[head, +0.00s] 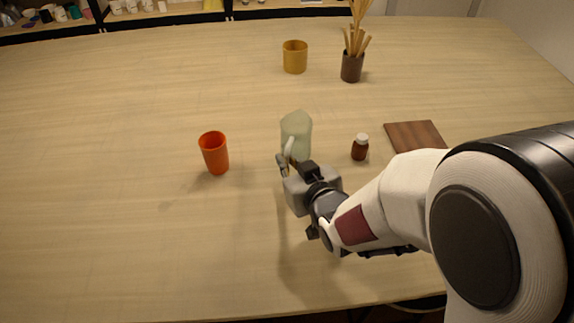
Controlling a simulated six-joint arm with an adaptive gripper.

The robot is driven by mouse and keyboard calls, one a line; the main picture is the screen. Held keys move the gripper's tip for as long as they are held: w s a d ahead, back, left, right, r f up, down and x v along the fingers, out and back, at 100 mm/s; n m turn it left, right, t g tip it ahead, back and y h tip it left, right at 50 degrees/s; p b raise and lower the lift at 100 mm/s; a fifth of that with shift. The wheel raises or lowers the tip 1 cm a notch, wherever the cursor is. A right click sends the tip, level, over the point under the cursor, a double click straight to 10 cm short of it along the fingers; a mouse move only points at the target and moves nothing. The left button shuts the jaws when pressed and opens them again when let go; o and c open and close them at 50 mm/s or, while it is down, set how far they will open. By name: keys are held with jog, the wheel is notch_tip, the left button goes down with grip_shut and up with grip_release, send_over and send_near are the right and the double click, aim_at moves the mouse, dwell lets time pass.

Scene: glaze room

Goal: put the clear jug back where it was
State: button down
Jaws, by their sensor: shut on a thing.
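The clear jug (298,131) is a pale greenish, see-through vessel near the middle of the table in the head view. A pale handle shows on its near side. My gripper (287,166) is at that near side, shut on the jug at its handle. The gripper hides the jug's lower part, so I cannot tell whether its base touches the table. The jug looks roughly upright.
An orange cup (214,153) stands left of the jug. A small brown bottle (360,148) and a dark wooden board (414,136) are to the right. A yellow pot (295,57) and a dark holder with sticks (352,67) stand behind. The table's left side (90,180) is clear.

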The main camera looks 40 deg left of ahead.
jog(key=shift+f, duration=0.95)
jog(key=shift+f, duration=0.15)
jog(key=c, duration=2.2)
grip_release()
jog(key=shift+s+d+r, duration=0.2)
jog(key=shift+d+r, duration=0.1)
jog(key=shift+r, duration=0.05)
jog(key=shift+v, duration=3.35)
jog(key=shift+f, duration=0.1)
